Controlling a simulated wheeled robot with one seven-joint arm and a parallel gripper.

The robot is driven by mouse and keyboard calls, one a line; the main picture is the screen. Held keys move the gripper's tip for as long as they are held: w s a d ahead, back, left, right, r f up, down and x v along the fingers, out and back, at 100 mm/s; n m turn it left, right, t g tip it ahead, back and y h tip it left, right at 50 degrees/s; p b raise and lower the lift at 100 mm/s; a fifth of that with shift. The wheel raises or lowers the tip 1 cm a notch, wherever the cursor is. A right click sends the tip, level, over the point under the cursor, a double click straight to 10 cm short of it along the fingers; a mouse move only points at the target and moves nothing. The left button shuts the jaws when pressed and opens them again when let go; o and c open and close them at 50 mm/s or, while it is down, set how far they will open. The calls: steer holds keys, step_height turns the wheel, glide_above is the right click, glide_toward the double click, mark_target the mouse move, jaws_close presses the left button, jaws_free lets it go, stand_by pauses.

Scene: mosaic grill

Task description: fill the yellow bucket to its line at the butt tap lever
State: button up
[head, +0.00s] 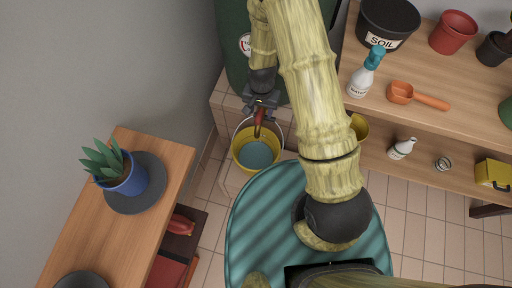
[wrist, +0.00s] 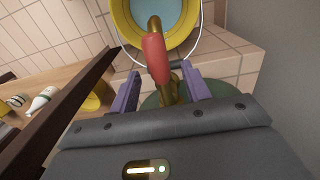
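The yellow bucket (head: 239,160) stands upright on a tiled ledge below the dark green butt (head: 232,50). Blue-grey water shows inside it, and its wire handle leans to the side. I cannot make out a fill line. In the wrist view the bucket (wrist: 122,22) is at the top, partly behind the tap. The brass tap (wrist: 170,92) has a red lever (wrist: 155,58). My gripper (wrist: 161,76) is open, its two purple fingers apart on either side of the tap, near the lever. In the head view my gripper (head: 262,103) is just above the bucket; contact with the lever is unclear.
A wooden shelf at right holds a black soil pot (head: 388,20), a spray bottle (head: 362,80), an orange scoop (head: 402,93) and a red pot (head: 453,32). A wooden table (head: 96,215) at left holds a plant in a blue pot (head: 128,180). Tiled floor lies between.

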stand_by(0.4)
steer(key=shift+r+p, duration=2.95)
steer(key=shift+r, duration=0.55)
steer(key=shift+r, duration=0.1)
steer(key=s+d+r+n+t+p, duration=0.1)
steer(key=s+d+r+p, duration=0.2)
steer(key=r, duration=0.7)
steer(key=s+d+r+n+p, duration=0.1)
steer(key=s+d+r+p, duration=0.2)
steer(key=r, duration=0.8)
steer(key=s+d+r+n+t+p, duration=0.1)
steer(key=s+d+r+n+p, duration=0.1)
steer(key=r, duration=0.8)
steer(key=shift+s+d+r+t+p, duration=0.35)
steer(key=shift+s+d+p, duration=0.5)
steer(key=shift+d, duration=0.3)
